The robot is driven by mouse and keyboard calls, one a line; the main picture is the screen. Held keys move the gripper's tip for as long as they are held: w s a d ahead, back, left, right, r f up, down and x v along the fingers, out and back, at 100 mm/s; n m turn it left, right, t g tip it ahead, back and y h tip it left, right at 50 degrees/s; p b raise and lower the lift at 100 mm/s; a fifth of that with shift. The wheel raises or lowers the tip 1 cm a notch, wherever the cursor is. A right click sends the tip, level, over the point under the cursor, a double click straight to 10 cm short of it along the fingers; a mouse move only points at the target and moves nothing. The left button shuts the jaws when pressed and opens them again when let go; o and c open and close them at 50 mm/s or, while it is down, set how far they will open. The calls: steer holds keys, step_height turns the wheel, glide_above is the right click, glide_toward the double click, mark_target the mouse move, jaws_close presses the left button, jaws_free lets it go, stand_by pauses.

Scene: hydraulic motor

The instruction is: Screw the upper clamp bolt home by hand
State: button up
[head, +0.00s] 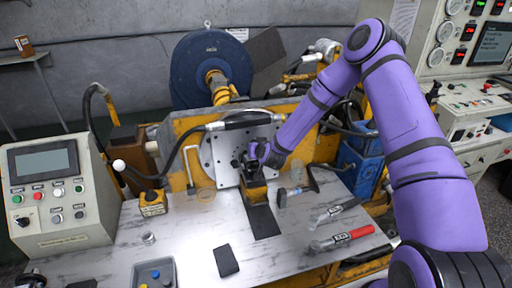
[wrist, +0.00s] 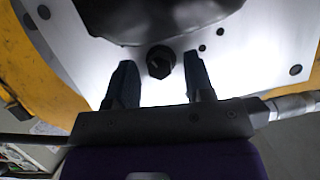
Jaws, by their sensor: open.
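A dark hex bolt head (wrist: 159,62) shows in the wrist view, in front of the pale metal plate (wrist: 100,48). A large dark round body (wrist: 165,14) fills the top of that view above the bolt. My gripper (wrist: 159,68) is open, one dark finger on each side of the bolt head, with a clear gap on both sides. I cannot tell how deep the fingertips reach past the head or how far the bolt is in. In the head view my gripper (head: 256,160) is at the upright plate (head: 222,155) and hides the bolt.
A control box (head: 58,195) stands left. A black hose (head: 190,140) runs near the plate.

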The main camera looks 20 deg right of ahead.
steer(key=shift+c, duration=0.5)
jaws_close()
steer(key=m+y, duration=0.2)
steer(key=m, duration=0.1)
steer(key=shift+d, duration=0.2)
steer(key=shift+o, duration=0.5)
jaws_free()
